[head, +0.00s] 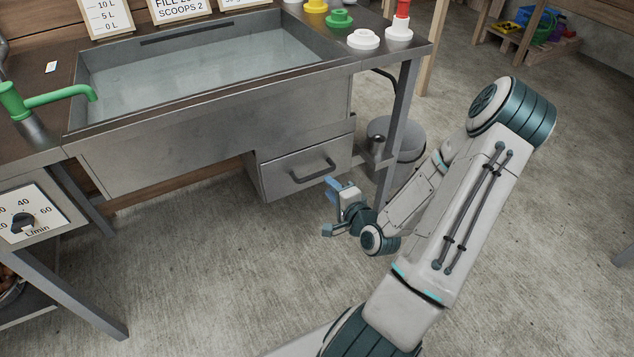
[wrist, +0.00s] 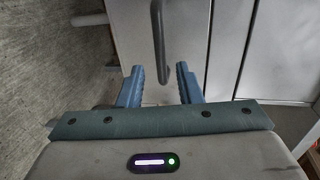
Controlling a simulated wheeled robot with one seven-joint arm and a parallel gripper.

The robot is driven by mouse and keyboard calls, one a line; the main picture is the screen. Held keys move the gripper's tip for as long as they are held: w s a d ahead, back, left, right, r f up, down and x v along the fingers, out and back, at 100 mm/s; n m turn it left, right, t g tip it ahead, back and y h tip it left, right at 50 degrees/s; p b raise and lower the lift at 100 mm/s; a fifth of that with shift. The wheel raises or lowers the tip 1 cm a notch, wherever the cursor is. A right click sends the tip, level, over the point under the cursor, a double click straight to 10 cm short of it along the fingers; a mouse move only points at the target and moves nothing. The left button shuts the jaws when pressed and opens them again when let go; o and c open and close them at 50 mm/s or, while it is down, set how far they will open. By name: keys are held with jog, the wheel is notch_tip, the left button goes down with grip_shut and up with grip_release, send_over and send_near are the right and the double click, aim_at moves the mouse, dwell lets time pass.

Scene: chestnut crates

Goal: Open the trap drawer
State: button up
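The trap drawer (head: 303,172) is a grey metal box under the right end of the sink. It looks shut, and its dark bar handle (head: 313,171) runs across the front. In the wrist view the handle (wrist: 159,40) stands upright in the picture, ahead of the fingers and between their lines. My gripper (head: 329,207) is in front of the drawer, a little below and right of the handle in the head view. Its two blue fingers (wrist: 158,85) are apart with nothing between them. The handle seems to be just beyond the fingertips.
The metal sink basin (head: 110,163) with water is above and left of the drawer. A table leg (head: 398,125) and a grey bin (head: 410,139) stand right of the drawer. The concrete floor in front of the drawer is clear.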

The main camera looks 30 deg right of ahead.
aim_at(318, 176)
jog(key=b+x, duration=0.2)
jog(key=x, duration=0.6)
jog(key=shift+w, duration=0.35)
grip_shut()
